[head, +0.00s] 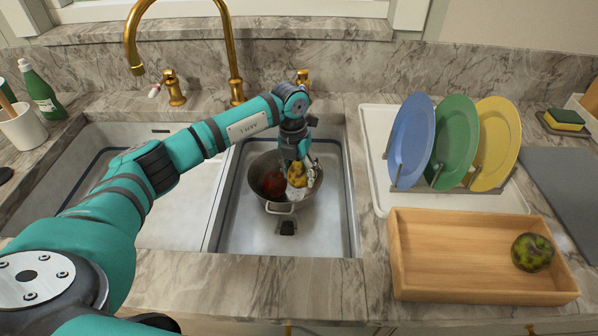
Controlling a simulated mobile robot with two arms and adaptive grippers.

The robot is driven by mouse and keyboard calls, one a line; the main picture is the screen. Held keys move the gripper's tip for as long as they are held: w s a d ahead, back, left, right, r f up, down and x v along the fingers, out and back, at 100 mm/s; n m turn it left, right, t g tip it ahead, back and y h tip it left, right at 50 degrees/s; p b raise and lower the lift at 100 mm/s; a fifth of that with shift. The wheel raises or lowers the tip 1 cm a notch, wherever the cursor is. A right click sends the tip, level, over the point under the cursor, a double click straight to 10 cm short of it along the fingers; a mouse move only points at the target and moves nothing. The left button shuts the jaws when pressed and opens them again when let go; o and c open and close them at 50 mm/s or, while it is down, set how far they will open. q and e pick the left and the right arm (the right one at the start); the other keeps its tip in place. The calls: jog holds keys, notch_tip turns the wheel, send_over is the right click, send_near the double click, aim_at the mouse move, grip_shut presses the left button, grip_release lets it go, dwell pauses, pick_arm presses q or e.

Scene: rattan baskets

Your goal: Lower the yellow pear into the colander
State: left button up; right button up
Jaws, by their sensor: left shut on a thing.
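A dark metal colander (264,196) with a pale front handle sits in the right sink basin. A red round item (273,181) lies inside it on the left. My left gripper (297,172) points down over the right part of the colander and is shut on the yellow pear (297,180). The pear is at or within the colander's opening; whether it touches the bottom cannot be told. A whitish thing just below the pear is too small to make out. My right gripper is not in view.
A gold faucet (233,60) rises behind the sink. The left basin (180,215) looks empty.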

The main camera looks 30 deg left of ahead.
pick_arm(q)
jog(key=shift+f, duration=0.15)
jog(key=o, duration=1.3)
jog(key=r, duration=0.4)
jog(key=a+r, duration=0.1)
jog(key=r, duration=0.7)
jog(key=shift+a, duration=0.15)
jog(key=shift+s, duration=0.1)
